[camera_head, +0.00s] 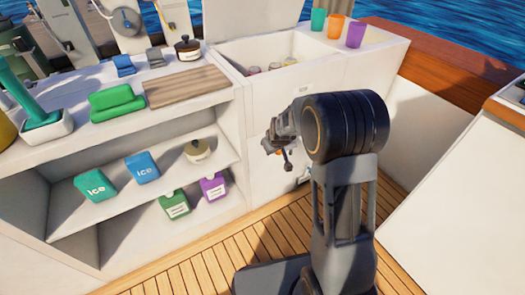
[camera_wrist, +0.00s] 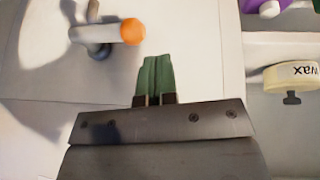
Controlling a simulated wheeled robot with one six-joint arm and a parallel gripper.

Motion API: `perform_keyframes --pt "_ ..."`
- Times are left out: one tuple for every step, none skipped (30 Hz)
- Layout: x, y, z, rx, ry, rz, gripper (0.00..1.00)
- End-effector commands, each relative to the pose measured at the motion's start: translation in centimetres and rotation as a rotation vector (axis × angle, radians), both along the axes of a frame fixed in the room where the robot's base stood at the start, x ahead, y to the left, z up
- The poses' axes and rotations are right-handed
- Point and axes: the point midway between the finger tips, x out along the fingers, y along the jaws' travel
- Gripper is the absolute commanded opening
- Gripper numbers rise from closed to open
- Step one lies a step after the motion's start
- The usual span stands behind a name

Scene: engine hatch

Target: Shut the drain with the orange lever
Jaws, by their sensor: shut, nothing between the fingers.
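The drain lever (camera_wrist: 112,34) shows in the wrist view at the upper left. It is a pale, short bar with an orange tip (camera_wrist: 133,32), on a grey metal fitting (camera_wrist: 97,48) against the white panel. The bar lies about level in the picture, with the tip pointing right. My gripper (camera_wrist: 157,62) has green fingers pressed together with nothing between them. The fingertips are just below and right of the orange tip in the picture, apart from it as far as I can see. In the head view my arm hides most of the lever area.
The open white icebox (camera_head: 300,50) holds several cans, with cups on the ledge behind. A wax tin (camera_wrist: 290,77) sits right in the wrist view. The wooden deck (camera_head: 200,262) is clear in front.

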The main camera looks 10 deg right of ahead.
Motion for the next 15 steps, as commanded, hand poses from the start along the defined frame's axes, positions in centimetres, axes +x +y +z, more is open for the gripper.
perform_keyframes --pt "-0.9 0.9 0.7 0.000 0.005 0.006 0.00" --pt "-1.4 1.3 0.9 -0.001 0.004 0.008 0.00" --pt "-1.9 1.8 1.2 -0.001 0.004 0.008 0.00" --pt "-2.3 2.2 1.4 -0.001 0.004 0.008 0.00" --pt "-2.7 2.6 1.7 -0.001 0.003 0.009 0.00" --pt "-3.2 3.1 1.9 -0.001 0.003 0.010 0.00" --pt "-3.5 3.4 2.0 0.000 0.004 0.009 0.00" --pt "-3.8 3.8 2.2 0.000 0.003 0.009 0.00" --pt "-4.3 4.1 2.4 -0.001 0.003 0.009 0.00" --pt "-4.5 4.4 2.6 -0.001 0.003 0.009 0.00" --pt "-4.8 4.6 2.7 -0.001 0.002 0.010 0.00" --pt "-5.1 5.0 2.8 0.000 0.002 0.009 0.00" --pt "-5.3 5.1 2.9 0.000 0.002 0.008 0.00" --pt "-5.5 5.3 3.0 0.000 0.002 0.008 0.00" --pt "-5.7 5.5 3.1 0.000 0.003 0.008 0.00"
